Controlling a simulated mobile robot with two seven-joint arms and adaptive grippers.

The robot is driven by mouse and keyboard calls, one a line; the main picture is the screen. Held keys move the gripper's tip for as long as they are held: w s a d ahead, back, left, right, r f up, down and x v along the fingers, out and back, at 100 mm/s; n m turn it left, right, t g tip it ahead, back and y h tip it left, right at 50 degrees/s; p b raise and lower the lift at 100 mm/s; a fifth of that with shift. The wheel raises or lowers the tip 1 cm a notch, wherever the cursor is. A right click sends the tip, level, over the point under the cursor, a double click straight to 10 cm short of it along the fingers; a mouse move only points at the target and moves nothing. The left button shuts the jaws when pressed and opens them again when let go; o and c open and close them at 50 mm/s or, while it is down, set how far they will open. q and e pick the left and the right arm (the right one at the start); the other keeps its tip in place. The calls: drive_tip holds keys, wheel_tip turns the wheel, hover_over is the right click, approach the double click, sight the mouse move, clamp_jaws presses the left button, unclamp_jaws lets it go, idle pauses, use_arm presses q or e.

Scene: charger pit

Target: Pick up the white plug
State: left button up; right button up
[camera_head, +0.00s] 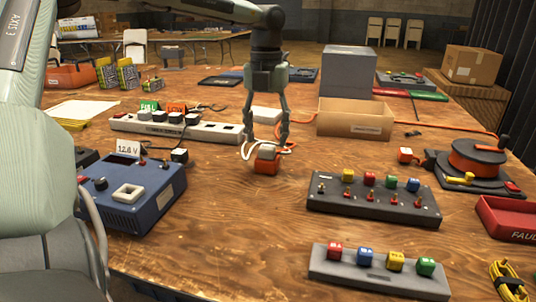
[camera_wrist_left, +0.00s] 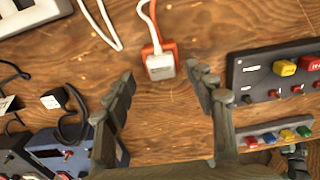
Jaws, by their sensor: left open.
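The white plug (camera_head: 267,152) sits on an orange-red block (camera_head: 265,166) in the middle of the wooden table. The plug also shows in the left wrist view (camera_wrist_left: 160,66), with a white cable running away from it. My left gripper (camera_head: 266,141) points down, open and empty, close to the plug in the head view. In the left wrist view its two fingers (camera_wrist_left: 161,82) are spread, and the plug appears between and slightly beyond the tips.
A white power strip (camera_head: 180,127) lies behind left and a blue power unit (camera_head: 130,190) front left. A dark switch panel (camera_head: 372,208) and a grey button block (camera_head: 375,279) are to the right. A cardboard tray (camera_head: 354,121) stands behind. Bare table surrounds the plug's front.

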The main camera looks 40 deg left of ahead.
sight(267, 147)
use_arm(q)
wheel_tip(267, 147, down, 3)
drive_tip(key=shift+f, duration=0.1)
clamp_jaws()
idle(0.3)
